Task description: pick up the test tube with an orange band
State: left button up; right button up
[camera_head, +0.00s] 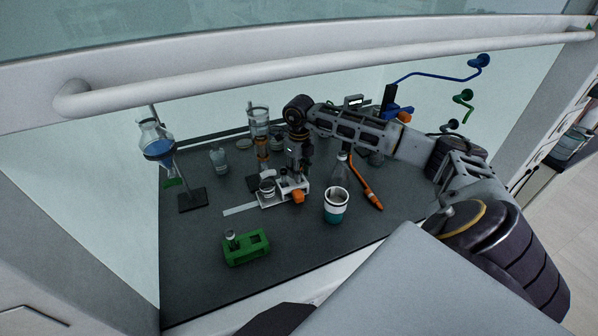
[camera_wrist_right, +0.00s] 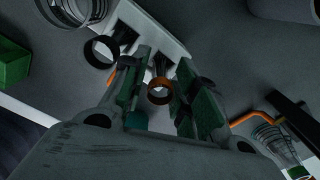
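The test tube with an orange band (camera_wrist_right: 159,95) shows in the right wrist view as an orange ring seen from its end. It stands at the edge of a white rack (camera_wrist_right: 160,28). My right gripper (camera_wrist_right: 160,80) is open, with one green-padded finger on each side of the tube and gaps visible between. In the head view my right gripper (camera_head: 297,172) points down over the white rack (camera_head: 270,204), hiding part of it; I cannot make out the orange-banded tube clearly there. My left gripper is not in view.
A green rack (camera_head: 246,247) is at the front left, a white-and-teal cup (camera_head: 335,207) right of the white rack. A flask of blue liquid (camera_head: 157,148) hangs on a stand at left. The front worktop is mostly clear.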

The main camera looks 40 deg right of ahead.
grip_shut()
jog(key=shift+r, duration=0.1)
jog(key=shift+r+b, duration=0.7)
jog(key=shift+r, duration=4.2)
